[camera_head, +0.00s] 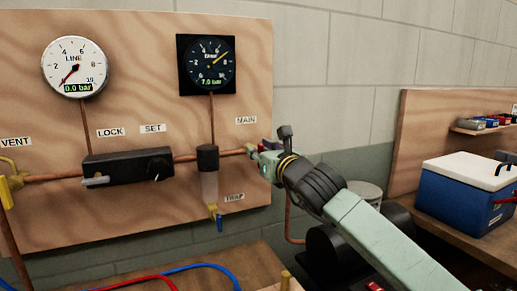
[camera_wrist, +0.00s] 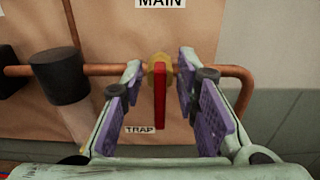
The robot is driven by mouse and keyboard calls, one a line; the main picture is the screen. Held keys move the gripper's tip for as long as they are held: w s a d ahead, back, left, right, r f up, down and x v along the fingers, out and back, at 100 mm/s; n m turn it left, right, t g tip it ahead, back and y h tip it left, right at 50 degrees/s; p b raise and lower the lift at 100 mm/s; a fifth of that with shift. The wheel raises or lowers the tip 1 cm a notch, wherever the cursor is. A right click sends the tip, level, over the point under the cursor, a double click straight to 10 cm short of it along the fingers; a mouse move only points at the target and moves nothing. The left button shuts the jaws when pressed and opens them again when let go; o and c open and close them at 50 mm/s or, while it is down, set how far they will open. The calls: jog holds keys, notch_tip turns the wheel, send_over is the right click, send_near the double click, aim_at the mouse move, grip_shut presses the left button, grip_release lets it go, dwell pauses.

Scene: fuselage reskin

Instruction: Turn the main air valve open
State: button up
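The main air valve is a brass body (camera_wrist: 158,72) on a copper pipe under the MAIN label, with a red lever (camera_wrist: 160,98) hanging straight down, across the pipe. In the head view the brass of the valve (camera_head: 250,149) shows at the pipe's right end, partly hidden by my gripper (camera_head: 263,151). In the wrist view my gripper (camera_wrist: 161,78) is open, with a purple-padded finger on each side of the red lever. Gaps show between the lever and both fingers. I cannot tell how deep the fingertips reach.
The LINE gauge (camera_head: 73,67) reads 0.0 bar and the dark gauge (camera_head: 207,64) reads 7.0 bar. A black regulator block (camera_head: 128,167) and a trap (camera_head: 209,178) hang left of the valve. A blue cooler (camera_head: 463,196) stands on the right bench.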

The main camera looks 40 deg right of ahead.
grip_shut()
dwell(0.3)
jog(key=shift+a+f+n+b, duration=0.25)
jog(key=shift+n+b, duration=0.35)
jog(key=shift+b, duration=1.75)
jog(key=shift+w+a+f+n+b, duration=0.1)
jog(key=shift+a+f+n+b, duration=0.15)
jog(key=shift+n+b, duration=2.3)
jog(key=shift+w+a+f+n+b, duration=0.1)
jog(key=shift+a+f+n+b, duration=0.15)
jog(key=shift+n+b, duration=2.3)
jog(key=shift+w+a+f+n+b, duration=0.2)
jog(key=shift+n+b, duration=1.6)
jog(key=shift+n, duration=1.5)
jog(key=shift+s+f, duration=0.1)
jog(key=shift+s, duration=0.05)
